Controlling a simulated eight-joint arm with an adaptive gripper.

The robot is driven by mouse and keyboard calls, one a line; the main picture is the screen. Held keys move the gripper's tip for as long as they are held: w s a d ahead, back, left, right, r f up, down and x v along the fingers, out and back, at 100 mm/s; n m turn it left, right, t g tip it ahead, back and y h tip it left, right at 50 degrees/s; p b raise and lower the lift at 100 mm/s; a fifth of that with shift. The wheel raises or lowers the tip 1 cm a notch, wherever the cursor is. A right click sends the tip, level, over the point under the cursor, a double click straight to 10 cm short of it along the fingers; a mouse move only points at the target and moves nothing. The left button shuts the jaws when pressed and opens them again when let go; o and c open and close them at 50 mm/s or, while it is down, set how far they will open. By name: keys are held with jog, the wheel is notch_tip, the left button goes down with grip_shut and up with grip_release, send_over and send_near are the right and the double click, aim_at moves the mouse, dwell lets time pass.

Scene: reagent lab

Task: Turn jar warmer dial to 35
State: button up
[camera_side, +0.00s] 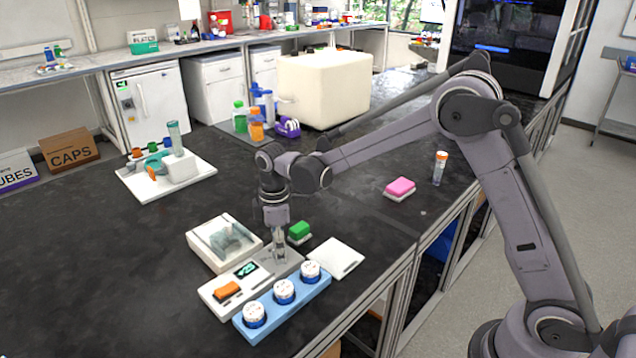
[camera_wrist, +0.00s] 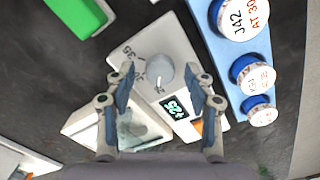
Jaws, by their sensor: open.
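The jar warmer (camera_side: 222,305) is a pale flat unit with an orange switch (camera_side: 228,291) and a lit display, which reads +25 in the wrist view (camera_wrist: 173,107). Its round grey dial (camera_wrist: 160,72) has a white pointer line towards the display side. A 35 mark (camera_wrist: 128,52) is printed on the casing near the dial's upper left. My gripper (camera_side: 279,256) points down over the dial end of the warmer. In the wrist view my gripper (camera_wrist: 160,76) is open, one finger on each side of the dial, with gaps visible. The dial is hidden behind my gripper in the side view.
A blue rack (camera_side: 240,325) with three white-lidded jars (camera_side: 284,290) stands beside the warmer. A green block (camera_side: 299,230) and a white plate (camera_side: 338,258) are close to my gripper.

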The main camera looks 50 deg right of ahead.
jog(key=shift+f, duration=0.15)
jog(key=shift+c, duration=0.3)
grip_shut()
